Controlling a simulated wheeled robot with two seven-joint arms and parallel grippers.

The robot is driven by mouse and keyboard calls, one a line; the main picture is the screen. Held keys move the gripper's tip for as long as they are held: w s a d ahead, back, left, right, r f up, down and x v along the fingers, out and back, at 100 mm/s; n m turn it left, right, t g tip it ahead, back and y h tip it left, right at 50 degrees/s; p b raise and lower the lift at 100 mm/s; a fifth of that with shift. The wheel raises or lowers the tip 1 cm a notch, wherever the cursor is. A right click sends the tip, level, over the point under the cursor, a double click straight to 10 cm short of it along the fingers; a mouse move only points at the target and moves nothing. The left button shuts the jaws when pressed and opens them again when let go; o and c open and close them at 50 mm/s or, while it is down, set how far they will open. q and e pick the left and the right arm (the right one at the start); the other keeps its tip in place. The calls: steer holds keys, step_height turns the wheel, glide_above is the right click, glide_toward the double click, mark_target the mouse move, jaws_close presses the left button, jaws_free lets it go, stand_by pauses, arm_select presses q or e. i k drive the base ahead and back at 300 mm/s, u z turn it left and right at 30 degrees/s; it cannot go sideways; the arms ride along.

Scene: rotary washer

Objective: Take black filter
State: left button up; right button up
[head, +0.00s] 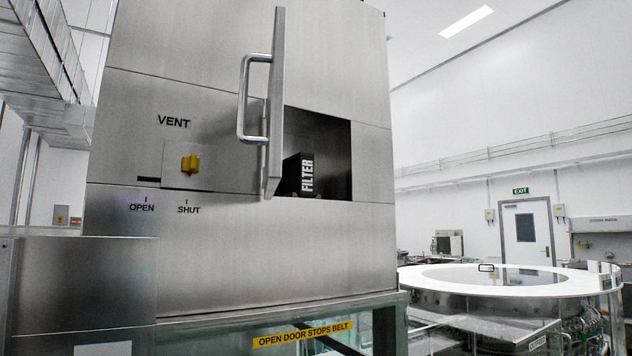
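The black filter (293,175) is a dark block with white "FILTER" lettering. It sits in a square opening (333,150) in the front of a steel cabinet. The opening's hinged door (277,100) stands swung open towards me, with a bent metal handle (243,100) on its left side. The door edge is close to the filter's left side and may hide part of it. Neither of my grippers is in view.
A yellow vent knob (189,164) is left of the door, above "OPEN" and "SHUT" marks. A yellow label (303,335) below reads "OPEN DOOR STOPS BELT". A round white-rimmed machine (510,283) stands at the right.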

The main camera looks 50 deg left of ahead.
mark_target(298, 169)
steer(key=i, duration=0.95)
steer(key=u, duration=2.1)
